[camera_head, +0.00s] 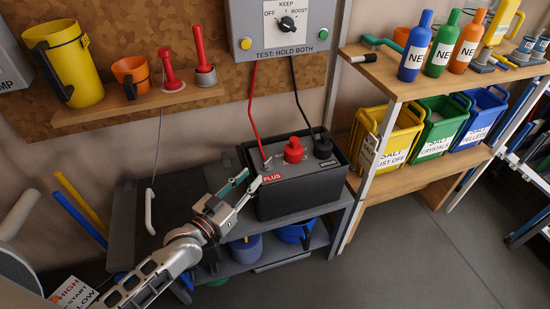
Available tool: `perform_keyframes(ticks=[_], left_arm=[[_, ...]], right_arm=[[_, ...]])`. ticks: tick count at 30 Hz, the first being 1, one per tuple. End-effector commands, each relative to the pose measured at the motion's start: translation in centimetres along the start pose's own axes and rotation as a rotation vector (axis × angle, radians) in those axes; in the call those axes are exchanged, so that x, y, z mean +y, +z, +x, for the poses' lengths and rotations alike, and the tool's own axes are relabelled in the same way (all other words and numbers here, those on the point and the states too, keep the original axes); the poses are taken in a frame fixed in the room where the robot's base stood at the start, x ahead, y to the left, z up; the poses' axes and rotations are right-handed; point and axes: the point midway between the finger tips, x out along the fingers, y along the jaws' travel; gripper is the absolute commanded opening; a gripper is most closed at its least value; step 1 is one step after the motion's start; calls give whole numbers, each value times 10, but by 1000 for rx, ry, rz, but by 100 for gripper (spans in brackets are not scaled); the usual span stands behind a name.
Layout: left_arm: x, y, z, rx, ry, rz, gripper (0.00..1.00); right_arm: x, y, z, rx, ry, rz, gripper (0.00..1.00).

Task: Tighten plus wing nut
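A black battery (300,198) stands on the dark shelf unit, with a red PLUS label (272,178) on its top front edge. A red cable (250,115) runs down to the left terminal, where a small grey fitting (268,163) shows; it may be the plus wing nut, but it is too small to tell. A red cap (294,151) sits on the middle of the battery top. My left gripper (252,179) is open and empty, just left of the PLUS label, its fingertips pointing toward the terminal. My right gripper is not in view.
A black cable (297,85) reaches a black terminal cover (322,145) at the battery's right. A control box (283,30) hangs above. A wooden shelf (150,108) with mugs is at left; a rack with bottles (415,48) and bins (388,132) is at right. The floor at lower right is clear.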

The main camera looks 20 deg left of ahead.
Motion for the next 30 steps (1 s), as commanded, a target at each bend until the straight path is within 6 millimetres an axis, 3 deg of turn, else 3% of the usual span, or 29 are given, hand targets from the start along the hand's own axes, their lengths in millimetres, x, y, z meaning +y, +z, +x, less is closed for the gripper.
perform_keyframes(ticks=[5,18,30], left_arm=[[0,0,6,0,0,1,25],[0,2,67,-1,-1,-1,25],[0,0,78,-2,0,1,25]], right_arm=[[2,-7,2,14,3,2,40],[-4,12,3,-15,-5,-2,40],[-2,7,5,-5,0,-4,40]])
